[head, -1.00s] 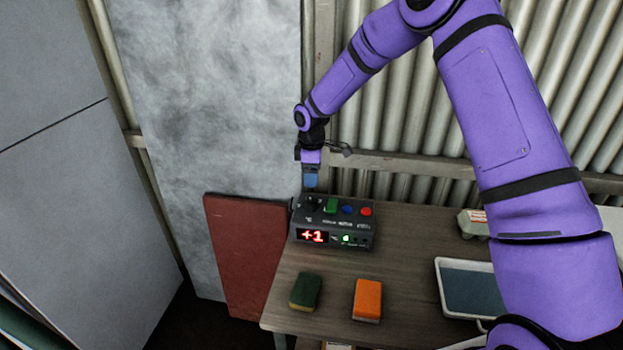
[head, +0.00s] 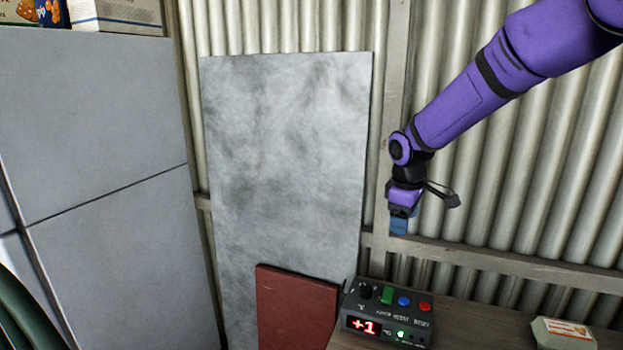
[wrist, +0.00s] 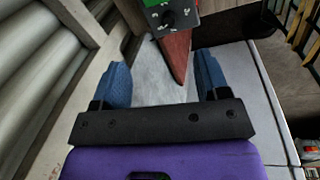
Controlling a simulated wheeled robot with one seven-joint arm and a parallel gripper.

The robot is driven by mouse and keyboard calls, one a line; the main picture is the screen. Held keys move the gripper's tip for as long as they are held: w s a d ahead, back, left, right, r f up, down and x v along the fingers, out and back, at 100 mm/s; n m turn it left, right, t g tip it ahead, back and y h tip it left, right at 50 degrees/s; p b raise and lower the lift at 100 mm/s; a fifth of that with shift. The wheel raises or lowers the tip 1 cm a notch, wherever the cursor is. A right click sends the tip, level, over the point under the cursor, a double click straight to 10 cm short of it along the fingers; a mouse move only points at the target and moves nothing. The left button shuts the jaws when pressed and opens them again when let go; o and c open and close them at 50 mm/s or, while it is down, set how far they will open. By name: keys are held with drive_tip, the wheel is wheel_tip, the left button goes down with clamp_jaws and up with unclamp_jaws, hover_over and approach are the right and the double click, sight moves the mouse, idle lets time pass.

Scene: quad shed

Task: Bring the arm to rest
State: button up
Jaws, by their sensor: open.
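My purple arm reaches in from the upper right in the head view. My gripper (head: 399,226) hangs above the black control box, in front of the corrugated wall, with clear air between them. In the wrist view my gripper (wrist: 160,85) shows two blue fingers spread wide apart, with nothing between them. The control box (head: 388,312) sits on the bench with a green switch, a blue button and a red button on top. Its display reads +1 and a small green light is lit. Part of the box (wrist: 172,18) shows at the top of the wrist view.
The wooden bench (head: 470,334) is at the lower right, with a small pale carton (head: 563,334) on it. A red board (head: 296,308) and a tall grey panel (head: 285,160) lean at the wall. A grey cabinet (head: 100,130) stands left, with boxes on top.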

drive_tip(key=s+d+r+m+t, duration=0.1)
drive_tip(key=s+d+r+m, duration=0.2)
drive_tip(key=s+r, duration=0.5)
drive_tip(key=s+d+r+m+t, duration=0.1)
drive_tip(key=s+d+r+m, duration=0.3)
drive_tip(key=s, duration=0.5)
drive_tip(key=s+d+r+m+t, duration=0.1)
drive_tip(key=s+m, duration=0.3)
drive_tip(key=s, duration=1.3)
drive_tip(key=shift+s+d+r+t+y, duration=0.2)
drive_tip(key=shift+d+r+t+y, duration=0.15)
drive_tip(key=shift+r, duration=0.25)
